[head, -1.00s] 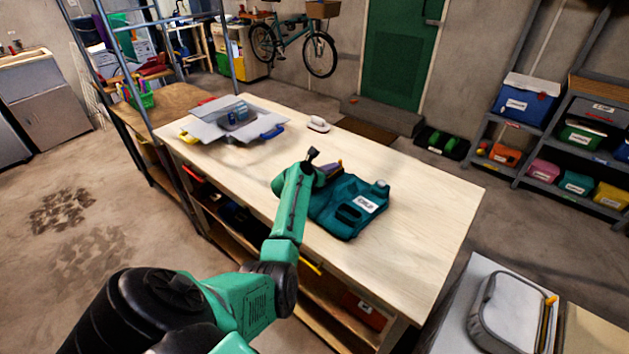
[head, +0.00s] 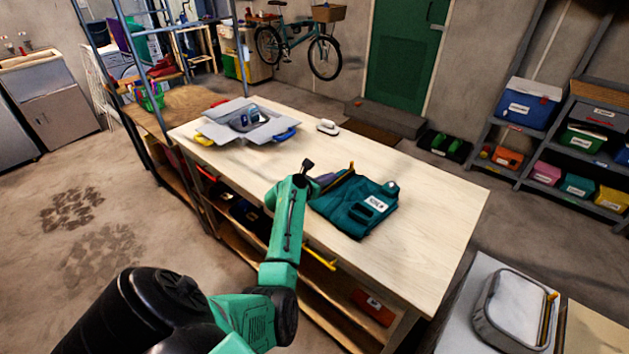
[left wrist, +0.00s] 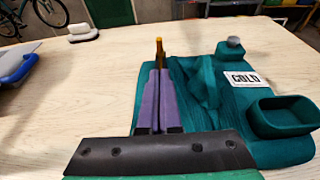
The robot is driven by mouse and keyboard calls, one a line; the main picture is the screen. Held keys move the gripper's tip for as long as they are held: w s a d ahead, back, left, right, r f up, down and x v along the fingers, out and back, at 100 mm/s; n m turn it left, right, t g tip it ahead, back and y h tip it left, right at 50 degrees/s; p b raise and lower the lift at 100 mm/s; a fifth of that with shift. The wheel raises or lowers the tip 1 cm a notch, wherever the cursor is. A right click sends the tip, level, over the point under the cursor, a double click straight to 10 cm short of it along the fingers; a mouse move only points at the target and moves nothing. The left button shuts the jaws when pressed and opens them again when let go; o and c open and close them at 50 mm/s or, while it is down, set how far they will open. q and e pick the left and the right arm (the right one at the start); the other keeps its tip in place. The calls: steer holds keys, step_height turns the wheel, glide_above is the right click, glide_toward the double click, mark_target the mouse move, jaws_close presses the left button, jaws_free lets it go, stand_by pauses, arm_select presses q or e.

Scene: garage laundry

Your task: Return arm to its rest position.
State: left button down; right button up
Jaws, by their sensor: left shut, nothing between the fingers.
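My left arm, green with black joints, reaches in from the lower left of the head view. Whether the fingers touch the cloth I cannot tell. My right gripper is not in view.
The pale wooden workbench (head: 425,225) is bare on its right. A grey zipped case (head: 515,310) rests at lower right. Shelves with bins (head: 545,172) stand at right.

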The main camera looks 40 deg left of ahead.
arm_select(q)
steer(key=v, duration=0.6)
steer(key=shift+s+r, duration=0.15)
steer(key=shift+s, duration=0.1)
steer(key=shift+w, duration=0.2)
steer(key=s+d+f+m+g, duration=0.1)
steer(key=m, duration=0.2)
steer(key=s+d+f+m+g, duration=0.1)
steer(key=s+d+m, duration=0.1)
steer(key=m, duration=0.2)
steer(key=s+d+f+m+g+h, duration=0.1)
steer(key=d+m, duration=0.1)
steer(key=m, duration=0.2)
steer(key=shift+s+d+f, duration=0.15)
steer(key=shift+s+f, duration=0.15)
steer(key=s+d+f+m+g, duration=0.2)
steer(key=s+d+m+g, duration=0.2)
steer(key=s+d+m, duration=0.55)
steer(key=s+d+f+m+g, duration=0.2)
steer(key=s+d+m+g, duration=0.25)
steer(key=s+m, duration=0.9)
step_height(320, 180, down, 25)
steer(key=m, duration=0.4)
steer(key=s+a+f+g+y, duration=0.1)
steer(key=s+a+f+g, duration=0.1)
steer(key=s+f, duration=1)
steer(key=s, duration=0.4)
steer(key=shift+a+f, duration=0.35)
steer(key=shift+f, duration=0.05)
